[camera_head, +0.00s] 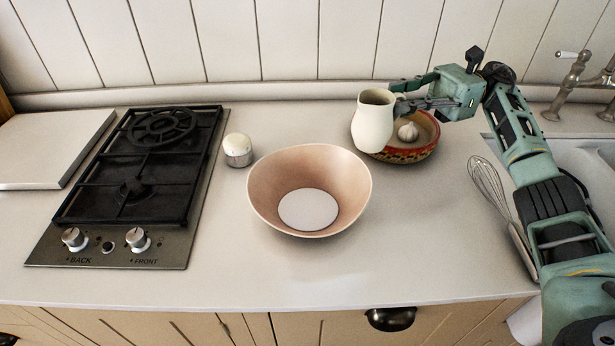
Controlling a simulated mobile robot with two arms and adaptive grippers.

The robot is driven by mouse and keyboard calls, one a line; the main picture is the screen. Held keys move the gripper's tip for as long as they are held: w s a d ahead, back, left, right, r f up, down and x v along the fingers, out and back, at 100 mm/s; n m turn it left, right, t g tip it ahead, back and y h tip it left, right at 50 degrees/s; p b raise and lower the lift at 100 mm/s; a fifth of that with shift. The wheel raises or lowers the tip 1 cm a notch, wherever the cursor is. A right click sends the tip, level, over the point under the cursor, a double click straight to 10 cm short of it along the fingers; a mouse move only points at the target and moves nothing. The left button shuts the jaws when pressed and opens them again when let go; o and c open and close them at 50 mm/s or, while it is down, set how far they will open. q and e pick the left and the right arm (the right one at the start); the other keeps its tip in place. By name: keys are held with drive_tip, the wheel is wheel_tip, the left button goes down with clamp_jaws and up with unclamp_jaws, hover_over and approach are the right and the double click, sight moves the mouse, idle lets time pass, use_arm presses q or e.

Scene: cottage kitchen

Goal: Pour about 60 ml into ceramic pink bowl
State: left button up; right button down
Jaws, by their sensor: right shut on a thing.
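The pink ceramic bowl (265,199) stands on the counter in the middle of the head view. A pale disc shows at its bottom; I cannot tell whether it is liquid or the bowl's base. A cream jug (374,124) is upright to the right of and behind the bowl, apart from it. My right gripper (402,103) is shut on the jug at its right side. The jug partly covers a patterned bowl behind it. The jug's contents cannot be made out. My left gripper is not in view.
The patterned red bowl (428,145) holds a garlic bulb (408,131). A timer (238,150) stands left of the pink bowl, beside the gas hob (140,170). A whisk (490,187) lies near the sink (590,165) at the right. The counter in front is clear.

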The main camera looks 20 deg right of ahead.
sight(360, 103)
drive_tip(key=shift+r+p, duration=0.35)
drive_tip(key=shift+r, duration=0.1)
drive_tip(key=p, duration=0.1)
drive_tip(key=a+r+h+p, duration=0.1)
drive_tip(key=p, duration=0.1)
drive_tip(key=r+h+p, duration=0.1)
drive_tip(key=p, duration=0.1)
drive_tip(key=shift+s+a+r, duration=0.15)
drive_tip(key=shift+s, duration=0.1)
drive_tip(key=s+a+r+n+t+h+p, duration=0.1)
drive_tip(key=a+h+p, duration=0.5)
drive_tip(key=p, duration=0.8)
drive_tip(key=shift+s+a+r+t+h, duration=0.45)
drive_tip(key=shift+r+h, duration=0.3)
drive_tip(key=shift+h, duration=0.35)
drive_tip(key=shift+w, duration=0.1)
drive_tip(key=shift+a+t+h, duration=0.25)
drive_tip(key=shift+a+h, duration=0.15)
drive_tip(key=shift+h, duration=0.3)
drive_tip(key=shift+s+a+f+n+h, duration=0.2)
drive_tip(key=shift+a+h, duration=0.2)
drive_tip(key=shift+h, duration=0.15)
drive_tip(key=shift+s+a+f+n+h, duration=0.15)
drive_tip(key=shift+a+h, duration=0.2)
drive_tip(key=shift+h, duration=0.2)
drive_tip(key=shift+s+a+t, duration=0.15)
drive_tip(key=shift+a+t, duration=0.15)
drive_tip(key=shift+a, duration=0.1)
